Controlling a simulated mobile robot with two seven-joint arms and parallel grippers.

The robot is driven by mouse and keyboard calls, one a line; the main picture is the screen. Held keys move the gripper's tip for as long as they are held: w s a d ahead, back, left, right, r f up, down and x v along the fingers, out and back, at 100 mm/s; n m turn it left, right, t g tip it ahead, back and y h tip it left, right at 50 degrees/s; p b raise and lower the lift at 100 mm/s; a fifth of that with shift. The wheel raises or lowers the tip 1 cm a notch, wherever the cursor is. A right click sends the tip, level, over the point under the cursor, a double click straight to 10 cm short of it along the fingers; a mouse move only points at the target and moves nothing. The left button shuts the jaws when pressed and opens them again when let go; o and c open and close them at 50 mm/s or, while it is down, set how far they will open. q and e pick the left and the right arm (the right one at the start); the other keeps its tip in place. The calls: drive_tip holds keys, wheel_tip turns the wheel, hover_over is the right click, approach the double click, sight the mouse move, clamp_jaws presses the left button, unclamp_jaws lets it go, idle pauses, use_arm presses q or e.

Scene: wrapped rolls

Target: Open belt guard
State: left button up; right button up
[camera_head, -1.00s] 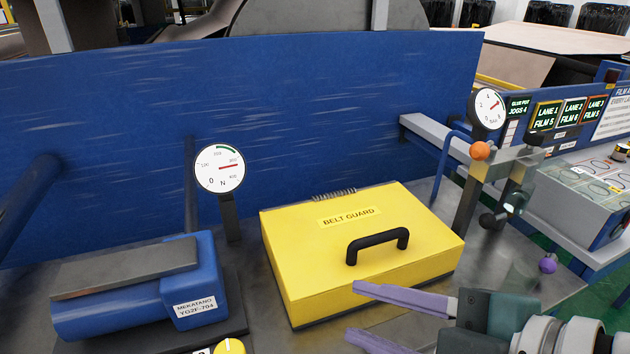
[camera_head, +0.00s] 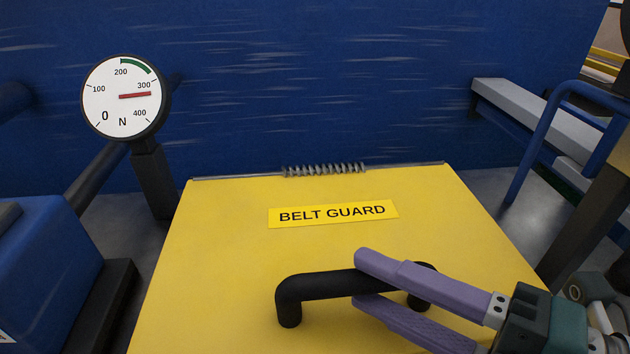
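The yellow belt guard (camera_head: 230,250) fills the lower middle of the head view, with a "BELT GUARD" label (camera_head: 333,213) on its top. A coiled spring hinge (camera_head: 324,169) runs along its back edge. The top looks flat and down; its front edge is out of view. A black arched handle (camera_head: 320,285) stands on the top. My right gripper (camera_head: 362,278) comes in from the lower right, with one purple finger on each side of the handle's bar, closed on it. The fingers hide the bar's right part. My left gripper is not in view.
A round force gauge (camera_head: 125,97) on a black post stands behind left of the guard. A blue motor housing (camera_head: 45,265) is at the left edge. A blue wall (camera_head: 300,80) rises behind. A blue bent pipe (camera_head: 540,140) and grey beam (camera_head: 545,115) are at right.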

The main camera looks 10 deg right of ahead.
sight(353, 271)
drive_tip(key=x, duration=0.5)
drive_tip(key=shift+w, duration=0.15)
clamp_jaws()
idle(1.3)
